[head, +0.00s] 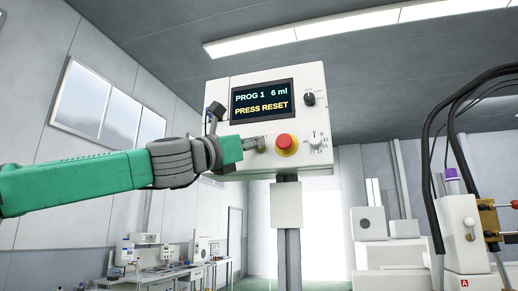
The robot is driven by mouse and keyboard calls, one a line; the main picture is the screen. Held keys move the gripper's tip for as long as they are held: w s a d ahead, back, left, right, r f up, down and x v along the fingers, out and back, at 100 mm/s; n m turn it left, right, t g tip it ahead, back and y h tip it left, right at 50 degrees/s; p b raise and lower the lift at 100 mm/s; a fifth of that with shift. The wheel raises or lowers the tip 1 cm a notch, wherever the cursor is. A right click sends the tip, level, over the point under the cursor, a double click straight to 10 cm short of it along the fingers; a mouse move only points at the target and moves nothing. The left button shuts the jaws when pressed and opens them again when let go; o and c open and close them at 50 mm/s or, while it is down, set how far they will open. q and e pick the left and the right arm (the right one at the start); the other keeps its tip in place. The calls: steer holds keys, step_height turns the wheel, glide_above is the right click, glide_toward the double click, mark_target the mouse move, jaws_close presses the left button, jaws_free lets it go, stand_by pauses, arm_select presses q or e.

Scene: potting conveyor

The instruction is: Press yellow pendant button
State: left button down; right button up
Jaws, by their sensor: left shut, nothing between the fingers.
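A white control box (228,88) stands on a grey post in front of me. Its screen (262,100) reads "PROG 1 6 ml" and "PRESS RESET". A red mushroom button (287,141) with a yellow collar sits below the screen. My left gripper (258,144) is shut and empty, with its fingertips at the lower face of the box, just left of the red button. I see no separate yellow button clearly; the gripper covers that part of the panel. I cannot tell whether the fingertips touch the panel. My right gripper is not in view.
A black knob (309,99) and a white dial (316,139) are on the panel's right side. Black hoses (432,150) and a white machine unit marked A (462,235) stand at the right. A workbench with instruments (165,268) is far behind at lower left.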

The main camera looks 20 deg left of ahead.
arm_select(q)
steer(key=shift+w, duration=0.35)
stand_by(0.3)
steer(key=shift+s, duration=0.1)
steer(key=shift+s+b, duration=0.3)
steer(key=shift+s, duration=0.5)
steer(key=shift+s+a+b, duration=0.15)
steer(key=shift+s+b, duration=0.45)
steer(key=shift+s, duration=1.85)
